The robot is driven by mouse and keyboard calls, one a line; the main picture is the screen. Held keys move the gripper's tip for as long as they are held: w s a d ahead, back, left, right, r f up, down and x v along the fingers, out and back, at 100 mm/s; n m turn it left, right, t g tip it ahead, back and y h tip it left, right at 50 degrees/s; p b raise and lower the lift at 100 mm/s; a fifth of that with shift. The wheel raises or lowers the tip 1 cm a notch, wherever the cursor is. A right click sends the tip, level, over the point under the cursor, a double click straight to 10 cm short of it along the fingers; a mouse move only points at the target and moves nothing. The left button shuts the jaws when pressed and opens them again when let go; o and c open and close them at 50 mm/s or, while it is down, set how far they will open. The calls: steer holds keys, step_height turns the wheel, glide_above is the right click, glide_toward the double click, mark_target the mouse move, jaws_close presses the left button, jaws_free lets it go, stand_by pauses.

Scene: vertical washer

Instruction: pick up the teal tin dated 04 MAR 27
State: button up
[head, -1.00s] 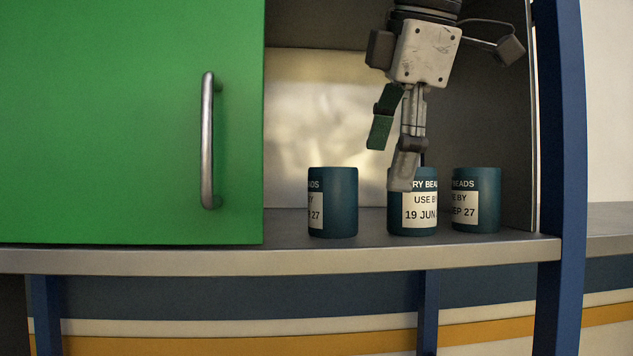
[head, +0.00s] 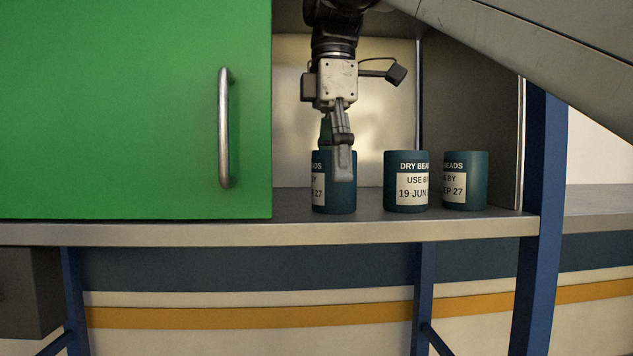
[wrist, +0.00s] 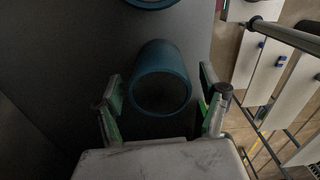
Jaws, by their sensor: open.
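Three teal tins stand upright on the shelf. The middle tin (head: 392,200) reads 19 JUN. The right tin (head: 478,185) shows "EP 27". My gripper (head: 338,155) points down at the left tin, one finger overlapping its front. In the wrist view, my gripper (wrist: 163,98) is open, with its fingers on either side of a tin (wrist: 162,60); contact cannot be told.
A green door panel (head: 130,110) with a metal handle (head: 224,128) covers the left of the cabinet, close to the left tin. The grey shelf (head: 300,230) has a front edge just before the tins. A blue post (head: 540,180) stands at right. Another tin's edge (wrist: 150,3) shows in the wrist view.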

mark_target(333, 186)
steer(key=shift+f, duration=1.6)
steer(key=c, duration=1.6)
steer(key=shift+o, duration=0.2)
steer(key=shift+r, duration=0.1)
